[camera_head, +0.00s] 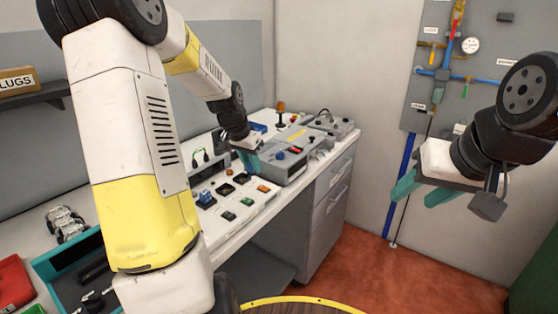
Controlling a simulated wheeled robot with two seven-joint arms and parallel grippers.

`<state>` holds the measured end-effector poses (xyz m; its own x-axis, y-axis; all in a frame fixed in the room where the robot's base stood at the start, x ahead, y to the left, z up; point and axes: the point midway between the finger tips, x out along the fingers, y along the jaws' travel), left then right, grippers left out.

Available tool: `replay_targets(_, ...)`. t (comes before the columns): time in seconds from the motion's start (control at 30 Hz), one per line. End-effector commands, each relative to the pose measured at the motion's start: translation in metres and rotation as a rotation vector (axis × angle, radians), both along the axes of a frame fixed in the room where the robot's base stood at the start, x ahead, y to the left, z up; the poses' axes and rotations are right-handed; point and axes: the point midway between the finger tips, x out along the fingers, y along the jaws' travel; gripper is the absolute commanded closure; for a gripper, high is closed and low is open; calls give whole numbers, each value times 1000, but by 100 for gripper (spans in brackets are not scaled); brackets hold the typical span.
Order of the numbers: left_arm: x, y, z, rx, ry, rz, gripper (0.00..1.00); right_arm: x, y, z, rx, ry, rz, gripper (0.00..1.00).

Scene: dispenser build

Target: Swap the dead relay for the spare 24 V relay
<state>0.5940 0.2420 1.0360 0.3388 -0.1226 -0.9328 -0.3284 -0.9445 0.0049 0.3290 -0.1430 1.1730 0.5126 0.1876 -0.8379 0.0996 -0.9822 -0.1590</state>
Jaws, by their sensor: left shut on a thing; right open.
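My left gripper (247,158) reaches over the bench to the near left side of a grey box unit (290,170). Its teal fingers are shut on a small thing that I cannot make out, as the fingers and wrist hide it. A small blue relay-like block (205,197) sits among several dark, green and orange small parts on a white parts board (231,214). I cannot read which part is the dead or the spare relay. My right gripper (423,191) is open and empty in the air at the right, well away from the bench.
Behind the grey box are a beacon with an orange top (281,112) and another grey device (331,124). A teal tray (62,262) and a red bin (14,283) lie at the left. A panel with pipes and a gauge (470,46) hangs at the right.

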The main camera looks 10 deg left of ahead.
Motion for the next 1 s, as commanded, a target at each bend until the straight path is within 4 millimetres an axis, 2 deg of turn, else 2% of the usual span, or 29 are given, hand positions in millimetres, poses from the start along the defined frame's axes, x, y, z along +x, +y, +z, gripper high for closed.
replay_targets(0.03,0,15,-2,0,1,2,100,0,0,0,0,0,0,52)
replay_targets(0.3,-6,79,-10,-5,-6,-29,100,0,0,0,0,0,0,52)
replay_targets(0.5,-12,113,-13,-5,-21,-50,100,0,0,0,0,0,0,52)
replay_targets(0.67,-13,119,-18,-5,-23,-59,100,0,0,0,0,0,0,52)
replay_targets(1.0,-13,118,-46,-5,-22,-58,100,0,0,0,0,0,0,52)
